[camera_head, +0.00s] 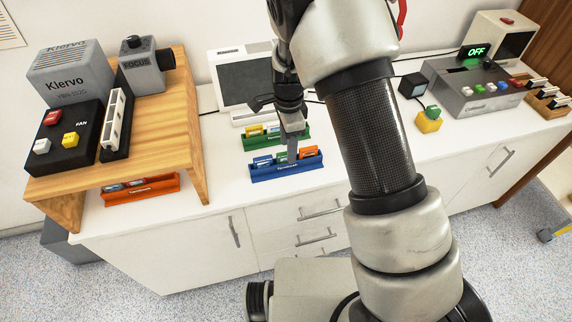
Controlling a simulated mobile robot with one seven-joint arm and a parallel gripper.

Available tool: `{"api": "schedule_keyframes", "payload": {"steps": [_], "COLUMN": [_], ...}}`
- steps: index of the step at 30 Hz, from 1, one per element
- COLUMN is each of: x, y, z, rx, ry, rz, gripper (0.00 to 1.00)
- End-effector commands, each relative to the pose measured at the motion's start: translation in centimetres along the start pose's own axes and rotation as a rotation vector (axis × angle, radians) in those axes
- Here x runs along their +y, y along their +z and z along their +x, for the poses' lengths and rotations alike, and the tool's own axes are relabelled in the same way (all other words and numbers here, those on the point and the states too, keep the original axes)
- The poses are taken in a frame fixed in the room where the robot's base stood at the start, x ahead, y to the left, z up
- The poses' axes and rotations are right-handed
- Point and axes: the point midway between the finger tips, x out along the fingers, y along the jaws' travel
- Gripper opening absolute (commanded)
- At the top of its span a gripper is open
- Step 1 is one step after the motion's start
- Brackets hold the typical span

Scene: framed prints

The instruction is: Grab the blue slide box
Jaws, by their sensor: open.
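A blue slide box (263,162) stands in the left part of a blue rack (286,174) on the white counter. A green box (283,157) and an orange box (309,152) stand to its right in the same rack. My gripper (292,151) points down over this rack, close to the green box and to the right of the blue box. Its jaws are open, with nothing seen between them. The fingers partly overlap one another in this view, so their exact height above the boxes is hard to tell.
A green rack (263,145) with small boxes stands just behind. A wooden shelf (190,120) at left has an orange rack (142,192) beneath it. A white-framed screen (245,82) stands at the back. My arm covers the counter's middle; a grey console (470,90) stands right.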

Motion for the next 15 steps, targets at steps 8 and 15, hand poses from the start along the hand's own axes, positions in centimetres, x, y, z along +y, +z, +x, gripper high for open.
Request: {"api": "schedule_keyframes", "payload": {"steps": [8,15], "x": [0.2,0.1], "y": [0.7,0.7], "z": [4.1,4.4], "rx": [0.000,0.000], "ry": [0.003,0.000], "rz": [0.001,0.000], "gripper": [0.45,0.45]}}
